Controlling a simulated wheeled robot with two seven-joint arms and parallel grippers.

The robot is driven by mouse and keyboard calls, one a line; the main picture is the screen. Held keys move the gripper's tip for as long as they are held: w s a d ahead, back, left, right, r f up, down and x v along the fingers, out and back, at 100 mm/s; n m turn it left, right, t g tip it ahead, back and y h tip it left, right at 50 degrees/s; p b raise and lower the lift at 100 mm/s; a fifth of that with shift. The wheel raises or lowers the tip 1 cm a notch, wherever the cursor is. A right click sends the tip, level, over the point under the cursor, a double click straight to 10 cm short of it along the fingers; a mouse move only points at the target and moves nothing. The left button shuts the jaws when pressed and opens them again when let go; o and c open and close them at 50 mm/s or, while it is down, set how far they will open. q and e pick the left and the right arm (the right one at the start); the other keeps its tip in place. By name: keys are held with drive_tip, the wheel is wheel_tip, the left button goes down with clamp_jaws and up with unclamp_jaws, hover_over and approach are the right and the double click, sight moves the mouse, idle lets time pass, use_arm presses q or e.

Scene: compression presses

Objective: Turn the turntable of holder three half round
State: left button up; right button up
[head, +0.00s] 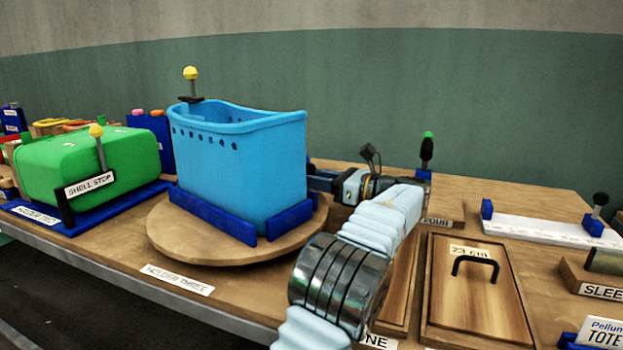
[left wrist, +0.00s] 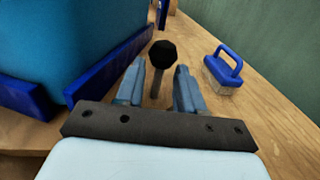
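The turntable (head: 170,232) of holder three is a round wooden disc near the table's front edge. It carries a light blue tub (head: 240,165) between dark blue rails (head: 213,218). My left gripper (head: 314,181) is just right of the tub. In the left wrist view its two fingers (left wrist: 160,82) stand apart, with a gap on each side of a grey stem topped by a black knob (left wrist: 162,54). I cannot tell what the stem is fixed to; the knob does not show clearly in the head view. The tub also shows in the left wrist view (left wrist: 60,40). My right gripper is not in view.
A green shell (head: 90,165) sits in holder two at the left. A black handle with a green tip (head: 427,150) stands behind my arm. A wooden board (head: 475,300) lies at the right. In the left wrist view a blue-handled brush-like block (left wrist: 222,70) stands beyond the gripper.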

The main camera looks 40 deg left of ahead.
use_arm(q)
drive_tip(key=shift+c, duration=0.2)
clamp_jaws()
drive_tip(key=shift+w+a, duration=0.35)
drive_tip(key=shift+a, duration=0.25)
drive_tip(key=shift+w+a, duration=0.3)
drive_tip(key=shift+a, duration=0.3)
drive_tip(key=shift+o, duration=0.2)
unclamp_jaws()
drive_tip(key=shift+d+r, duration=0.1)
drive_tip(key=shift+d, duration=0.1)
